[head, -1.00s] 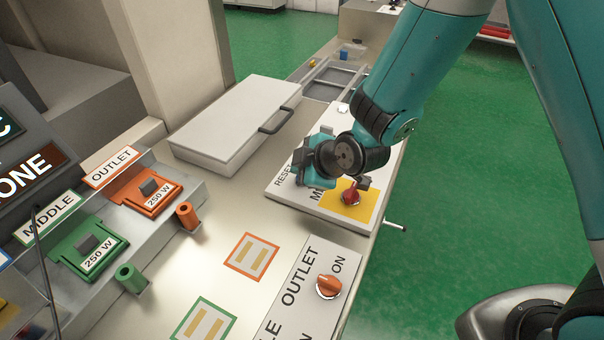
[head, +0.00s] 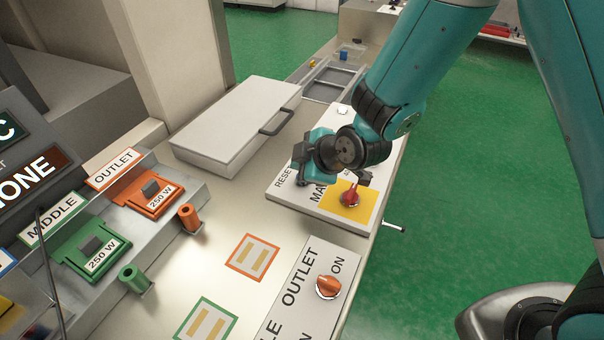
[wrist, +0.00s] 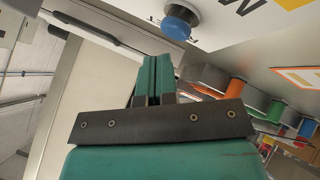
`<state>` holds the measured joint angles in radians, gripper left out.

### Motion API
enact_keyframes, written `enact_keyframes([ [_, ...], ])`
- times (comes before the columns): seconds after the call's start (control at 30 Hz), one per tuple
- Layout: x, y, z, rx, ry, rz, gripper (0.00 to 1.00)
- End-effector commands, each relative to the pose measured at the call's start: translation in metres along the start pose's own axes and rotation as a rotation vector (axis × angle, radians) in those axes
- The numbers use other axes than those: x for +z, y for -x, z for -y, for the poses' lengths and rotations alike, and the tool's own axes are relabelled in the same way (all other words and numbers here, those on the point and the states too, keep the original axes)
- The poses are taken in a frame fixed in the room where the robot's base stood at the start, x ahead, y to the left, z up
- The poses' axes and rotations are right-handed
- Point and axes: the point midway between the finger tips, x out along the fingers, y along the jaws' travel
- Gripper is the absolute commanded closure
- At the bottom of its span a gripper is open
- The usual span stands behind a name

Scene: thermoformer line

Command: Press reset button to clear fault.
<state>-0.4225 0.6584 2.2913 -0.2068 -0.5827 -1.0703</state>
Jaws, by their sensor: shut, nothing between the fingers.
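The control panel (head: 330,215) carries a partly covered label starting "RESE", another starting "MA", and a red knob (head: 350,195) on a yellow patch. My gripper (head: 303,176) is low over the panel's left part, beside the "RESE" lettering, and hides whatever is beneath it there. In the wrist view, a round blue button (wrist: 178,24) stands out from the white panel. The closed fingers (wrist: 155,62) of my gripper are empty and point toward the button's area, with a visible gap in the picture. Whether this blue button is the reset button cannot be read.
A white box lid with a dark handle (head: 276,122) lies left of the panel. An orange OUTLET knob (head: 328,286) is on the nearer panel. Orange (head: 189,217) and green (head: 133,278) posts stand at left. Green floor is open at right.

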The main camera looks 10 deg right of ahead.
Motion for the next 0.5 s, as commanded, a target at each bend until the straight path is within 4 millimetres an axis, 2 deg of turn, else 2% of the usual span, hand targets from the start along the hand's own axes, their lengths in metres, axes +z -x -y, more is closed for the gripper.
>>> enact_keyframes([
  [0.5, -0.024, 0.033, -0.024, 0.002, 0.000, -0.001, 1.00],
])
